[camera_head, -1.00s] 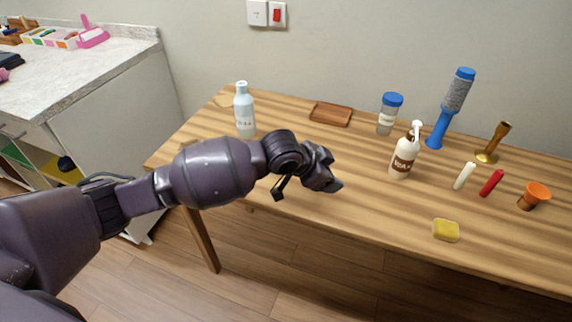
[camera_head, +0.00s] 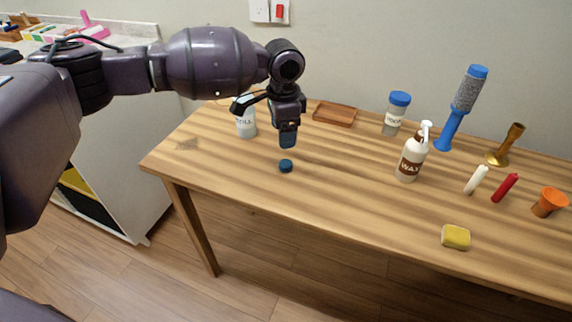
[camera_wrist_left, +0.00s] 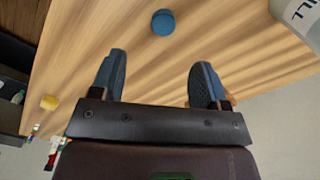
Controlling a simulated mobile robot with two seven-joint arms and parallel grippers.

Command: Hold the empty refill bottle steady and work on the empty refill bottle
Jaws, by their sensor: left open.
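The refill bottle (camera_head: 246,126), pale with dark lettering, stands upright at the table's left. My left arm hides its upper part in the head view. Part of it shows at the upper right of the left wrist view (camera_wrist_left: 304,16). A small blue round cap (camera_head: 286,167) lies on the table to the right of the bottle; it also shows in the left wrist view (camera_wrist_left: 163,22). My left gripper (camera_head: 288,143) points down above and behind the cap. Its two fingers (camera_wrist_left: 158,76) are apart with nothing between them. My right gripper is not in view.
A wooden tray (camera_head: 335,114), a blue-lidded jar (camera_head: 395,115) and a wax pump bottle (camera_head: 411,160) stand right of the gripper. The table's front middle is clear.

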